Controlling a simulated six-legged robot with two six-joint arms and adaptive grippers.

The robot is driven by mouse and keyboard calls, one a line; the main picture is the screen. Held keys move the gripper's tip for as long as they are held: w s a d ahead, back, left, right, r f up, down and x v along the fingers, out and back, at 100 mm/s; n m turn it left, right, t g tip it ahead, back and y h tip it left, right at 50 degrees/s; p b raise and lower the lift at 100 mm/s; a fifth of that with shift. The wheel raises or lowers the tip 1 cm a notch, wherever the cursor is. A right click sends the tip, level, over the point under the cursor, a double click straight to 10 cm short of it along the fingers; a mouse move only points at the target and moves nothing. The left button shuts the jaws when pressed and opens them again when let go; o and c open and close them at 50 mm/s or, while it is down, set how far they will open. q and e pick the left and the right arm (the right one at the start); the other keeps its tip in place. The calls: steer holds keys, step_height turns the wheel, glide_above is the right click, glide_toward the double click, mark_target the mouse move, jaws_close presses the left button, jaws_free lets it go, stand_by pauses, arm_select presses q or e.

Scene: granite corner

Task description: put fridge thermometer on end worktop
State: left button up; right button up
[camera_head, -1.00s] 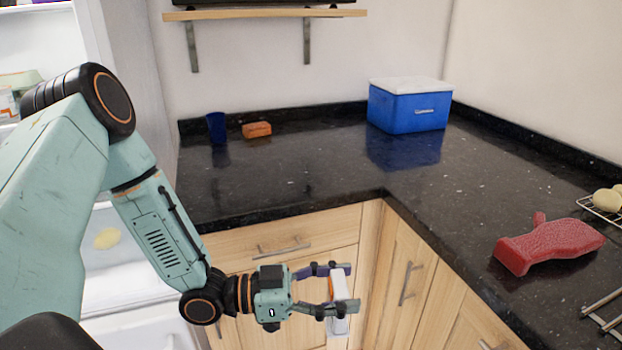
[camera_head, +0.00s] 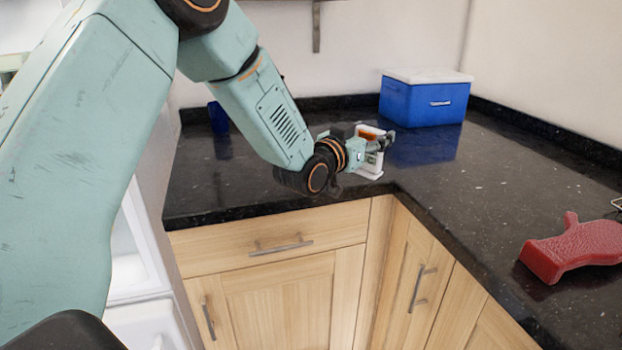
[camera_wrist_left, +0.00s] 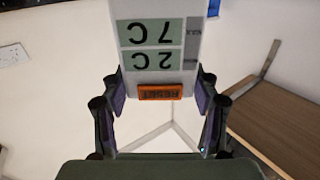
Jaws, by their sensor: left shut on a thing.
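The fridge thermometer (camera_head: 370,160) is a small white device with an orange part. In the left wrist view the thermometer (camera_wrist_left: 155,62) shows two display panels, upside down, and an orange label. My left gripper (camera_head: 377,145) is shut on it, with one finger on each side in the wrist view. In the head view the gripper and thermometer are over the worktop (camera_head: 480,185), near its inner corner. I cannot tell whether the thermometer touches the black granite. My right gripper is not in view.
A blue cool box (camera_head: 424,100) with a white lid stands at the back. A red oven mitt (camera_head: 572,248) lies at the right. A dark blue cup (camera_head: 218,118) is at the back left, partly behind my arm. The granite between the box and mitt is clear.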

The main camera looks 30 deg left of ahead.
arm_select(q)
steer(key=a+r+n+g+y+b, duration=0.1)
steer(key=a+r+n+g+y, duration=0.3)
steer(key=a+r+n+y, duration=0.8)
steer(key=f+y+b, duration=0.1)
steer(key=f, duration=0.4)
steer(key=s+a+f+g+y+b, duration=0.1)
steer(key=f, duration=0.4)
steer(key=a+f+g+y+b, duration=0.1)
steer(key=f+y, duration=0.1)
steer(key=f, duration=0.3)
steer(key=shift+s+f, duration=0.2)
steer(key=shift+f, duration=0.1)
steer(key=shift+w+a, duration=0.1)
steer(key=shift+f, duration=0.1)
